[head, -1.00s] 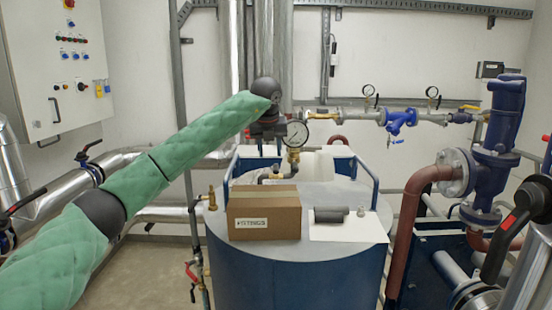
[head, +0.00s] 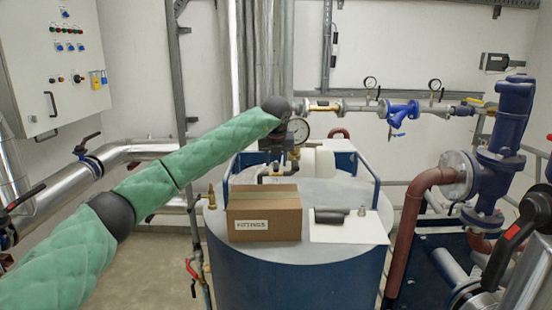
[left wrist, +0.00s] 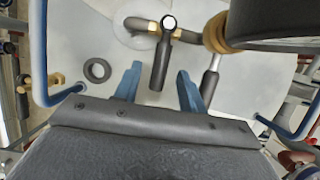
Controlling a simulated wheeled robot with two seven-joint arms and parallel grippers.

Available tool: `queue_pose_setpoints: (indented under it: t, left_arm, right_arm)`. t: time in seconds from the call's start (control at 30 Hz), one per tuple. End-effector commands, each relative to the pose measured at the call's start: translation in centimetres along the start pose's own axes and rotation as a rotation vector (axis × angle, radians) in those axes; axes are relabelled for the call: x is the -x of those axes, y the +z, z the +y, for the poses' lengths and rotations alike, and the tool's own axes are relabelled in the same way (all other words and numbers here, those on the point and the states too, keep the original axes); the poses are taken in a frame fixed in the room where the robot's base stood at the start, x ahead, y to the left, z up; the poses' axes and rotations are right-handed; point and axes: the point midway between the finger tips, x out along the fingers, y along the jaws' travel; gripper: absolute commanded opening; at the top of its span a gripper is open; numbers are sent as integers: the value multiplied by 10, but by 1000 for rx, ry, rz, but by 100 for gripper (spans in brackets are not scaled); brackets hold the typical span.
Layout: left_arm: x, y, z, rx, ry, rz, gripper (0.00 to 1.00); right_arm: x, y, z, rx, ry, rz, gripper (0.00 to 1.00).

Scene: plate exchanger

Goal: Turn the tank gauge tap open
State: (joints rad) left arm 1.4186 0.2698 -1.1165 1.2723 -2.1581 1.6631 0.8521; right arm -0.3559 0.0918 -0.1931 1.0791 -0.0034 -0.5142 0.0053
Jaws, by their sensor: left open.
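The tank gauge (head: 299,129) is a round white dial above the blue tank's grey lid. In the left wrist view the dark gauge body (left wrist: 280,18) fills the top right, beside a brass fitting (left wrist: 215,33). A short lever with a bright stem and dark sleeve (left wrist: 211,80) comes down from the brass; it appears to be the tap handle. My left gripper (left wrist: 158,72) is open, with blue fingers pointing towards the lid. A dark upright grip-like piece (left wrist: 160,65) shows between the fingers, with no clear contact. The lever lies right of the right finger. In the head view my wrist hides part of the fittings.
Blue rails (left wrist: 42,60) flank the lid. A dark ring (left wrist: 97,70) lies left of my fingers. A red-brown pipe (head: 408,220) stands right of the tank.

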Motion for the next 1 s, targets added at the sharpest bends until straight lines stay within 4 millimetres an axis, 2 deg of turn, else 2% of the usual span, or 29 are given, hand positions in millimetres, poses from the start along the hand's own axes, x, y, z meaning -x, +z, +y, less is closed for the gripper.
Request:
queue_pose_setpoints:
  t: [0.17, 0.43, 0.47, 0.63, 0.67, 1.0]
  left_arm:
    - [-7, -1, 0, 0, 1, 2, 41]
    - [-8, -1, 0, 0, 1, 1, 41]
    - [-8, -1, 0, 0, 1, 1, 37]
    - [-8, -1, 0, 0, 0, 1, 4]
    - [-8, -1, 0, 0, 0, 1, 0]
    - [-9, -1, 2, -11, -4, 1, 0]
  right_arm:
    - [-3, 3, 2, 2, 3, 6, 63]
    - [-4, 4, 3, 2, 3, 6, 63]
    - [-4, 4, 3, 2, 3, 6, 63]
    - [-4, 4, 4, 2, 4, 6, 63]
    - [-4, 4, 4, 2, 4, 6, 63]
    - [-6, 3, 5, 2, 5, 1, 63]
